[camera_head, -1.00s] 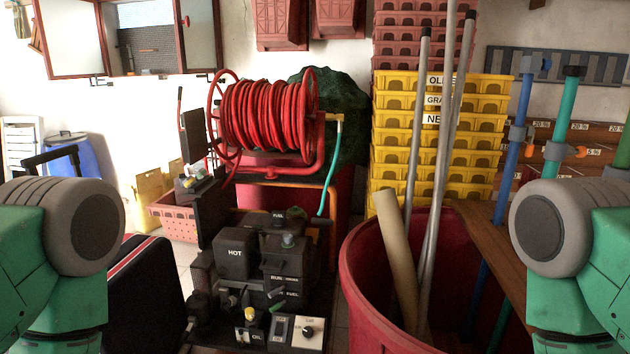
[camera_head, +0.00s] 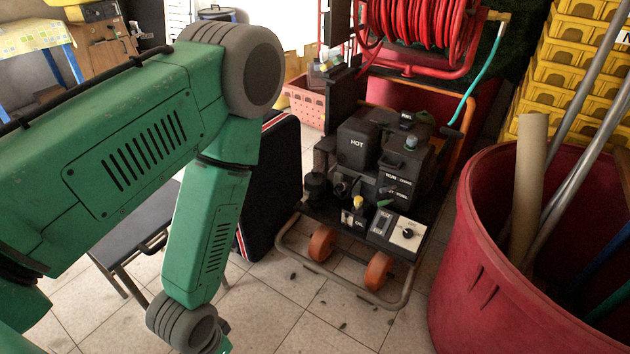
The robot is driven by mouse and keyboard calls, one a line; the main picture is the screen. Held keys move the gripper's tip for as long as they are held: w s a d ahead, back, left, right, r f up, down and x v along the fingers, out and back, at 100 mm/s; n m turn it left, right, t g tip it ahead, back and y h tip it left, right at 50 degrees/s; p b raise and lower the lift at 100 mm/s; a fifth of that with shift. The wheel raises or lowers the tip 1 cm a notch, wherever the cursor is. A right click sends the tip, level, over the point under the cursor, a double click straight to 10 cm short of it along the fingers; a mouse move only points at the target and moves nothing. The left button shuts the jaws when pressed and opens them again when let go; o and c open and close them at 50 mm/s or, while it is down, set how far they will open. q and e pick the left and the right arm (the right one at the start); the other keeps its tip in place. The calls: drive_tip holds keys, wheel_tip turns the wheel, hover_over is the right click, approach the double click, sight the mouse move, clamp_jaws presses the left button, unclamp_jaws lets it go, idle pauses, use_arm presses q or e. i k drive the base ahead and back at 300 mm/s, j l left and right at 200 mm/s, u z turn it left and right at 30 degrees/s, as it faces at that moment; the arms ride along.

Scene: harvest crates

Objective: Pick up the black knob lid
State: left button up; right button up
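I cannot tell for sure which part is the black knob lid. On the dark machine, a black cap labelled FUEL (camera_head: 407,117) sits on top, and a small black knob (camera_head: 407,233) is on the white front panel. A round black part (camera_head: 315,184) stands at the machine's left side. My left arm comes in from the left and bends down in front of the machine's left side; its lower end reaches the bottom edge, with no gripper fingers showing. My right arm and gripper are out of view.
The machine's wheeled frame (camera_head: 376,297) stands on the tiled floor (camera_head: 292,328). A large red tub (camera_head: 480,270) with poles stands close on its right. A black padded panel (camera_head: 270,185) and a grey seat (camera_head: 135,222) are on the left. A red hose reel (camera_head: 425,30) is behind.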

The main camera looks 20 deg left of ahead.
sight(314, 181)
drive_tip(key=i+j+z, duration=0.1)
drive_tip(key=i+j, duration=0.25)
drive_tip(key=i+j+z, duration=0.1)
drive_tip(key=i+j, duration=0.25)
drive_tip(key=j, duration=0.15)
drive_tip(key=i+j+z, duration=0.1)
drive_tip(key=i+j, duration=0.2)
drive_tip(key=j, duration=0.15)
drive_tip(key=i+j+z, duration=0.1)
drive_tip(key=i+j, duration=0.2)
drive_tip(key=j, duration=0.15)
